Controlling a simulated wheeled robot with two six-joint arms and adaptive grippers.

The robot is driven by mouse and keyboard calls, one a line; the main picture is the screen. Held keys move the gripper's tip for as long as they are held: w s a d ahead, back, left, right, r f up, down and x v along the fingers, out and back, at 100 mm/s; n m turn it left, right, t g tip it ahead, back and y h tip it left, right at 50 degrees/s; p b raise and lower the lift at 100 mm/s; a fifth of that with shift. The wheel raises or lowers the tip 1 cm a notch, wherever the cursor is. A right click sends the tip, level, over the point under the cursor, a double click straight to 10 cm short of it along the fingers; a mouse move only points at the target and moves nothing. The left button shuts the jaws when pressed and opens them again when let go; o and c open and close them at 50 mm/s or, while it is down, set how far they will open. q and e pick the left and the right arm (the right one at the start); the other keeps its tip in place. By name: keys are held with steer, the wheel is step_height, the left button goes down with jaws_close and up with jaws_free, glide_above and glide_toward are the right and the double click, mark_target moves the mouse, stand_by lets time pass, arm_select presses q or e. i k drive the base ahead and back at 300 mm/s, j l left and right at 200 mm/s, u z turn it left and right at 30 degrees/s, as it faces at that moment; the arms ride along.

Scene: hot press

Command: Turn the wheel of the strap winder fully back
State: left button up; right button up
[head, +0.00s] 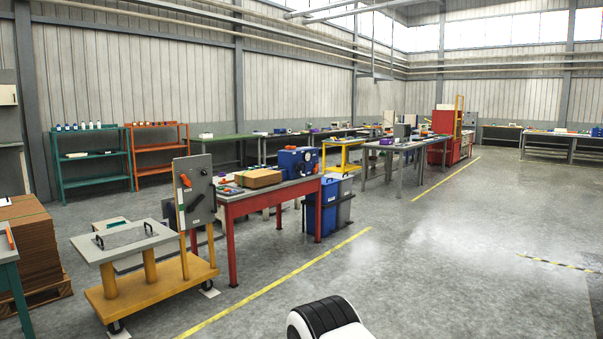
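Neither of my grippers shows in the head view. No thing here is plainly the strap winder. A blue machine (293,161) with dark round parts on its face stands on the far end of a red table (269,195). It is too small to tell whether one of these parts is a wheel. Nearer, an upright grey panel (194,179) with an orange handle and a black lever stands by a yellow wheeled cart (155,287). How far any wheel is turned cannot be seen.
A cardboard box (257,178) lies on the red table. Blue and grey bins (326,208) stand by it. Stacked brown sheets (30,248) are on a pallet at left. Green shelves (91,168) line the wall.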

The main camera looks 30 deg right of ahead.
mark_target(300, 168)
steer(key=i+l+z, duration=0.45)
steer(key=i+z, duration=0.15)
steer(key=i, duration=0.15)
steer(key=i+l+z, duration=0.15)
steer(key=i+z, duration=0.35)
steer(key=i, duration=2.85)
